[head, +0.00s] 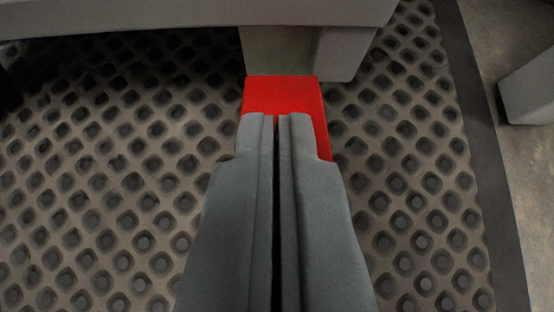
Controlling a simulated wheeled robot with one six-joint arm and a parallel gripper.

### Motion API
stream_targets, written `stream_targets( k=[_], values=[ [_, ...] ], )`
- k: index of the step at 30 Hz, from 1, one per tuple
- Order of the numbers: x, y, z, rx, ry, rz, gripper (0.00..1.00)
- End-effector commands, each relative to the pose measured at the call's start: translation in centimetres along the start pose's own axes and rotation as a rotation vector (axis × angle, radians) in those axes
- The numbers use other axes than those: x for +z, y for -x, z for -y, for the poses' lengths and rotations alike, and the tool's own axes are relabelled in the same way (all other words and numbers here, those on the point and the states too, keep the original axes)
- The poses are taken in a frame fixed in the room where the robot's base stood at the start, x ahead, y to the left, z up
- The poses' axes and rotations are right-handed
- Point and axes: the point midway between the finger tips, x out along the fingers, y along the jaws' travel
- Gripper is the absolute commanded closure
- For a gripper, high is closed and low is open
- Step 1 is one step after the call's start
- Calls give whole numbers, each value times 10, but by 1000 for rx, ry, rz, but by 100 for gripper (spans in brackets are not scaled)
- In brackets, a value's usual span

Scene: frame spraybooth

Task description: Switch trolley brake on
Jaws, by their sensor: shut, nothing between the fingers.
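A bright red block-shaped part (284,92), which looks like the trolley's brake pedal, sticks out below a grey frame (180,12) at the top of the head view. My gripper (277,118) is shut and empty. Its fingertips overlap the near part of the red piece in the picture and hide its middle; I cannot tell whether they touch it. A beige-grey plate (277,48) stands right behind the red part, with a grey block (344,52) to its right.
A dark floor mat (410,210) with a raised diamond pattern lies below. Its black edge (488,150) runs down the right side, with plain brown floor (530,180) beyond. Another grey block (532,90) stands at the far right. The mat is clear on both sides of my gripper.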

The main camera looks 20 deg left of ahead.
Motion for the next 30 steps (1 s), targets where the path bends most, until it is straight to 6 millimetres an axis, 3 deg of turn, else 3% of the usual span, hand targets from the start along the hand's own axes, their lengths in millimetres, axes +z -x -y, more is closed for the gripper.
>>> stream_targets(
  k=[30],
  values=[
    [11,0,0,0,-1,-103,100]
  ],
)
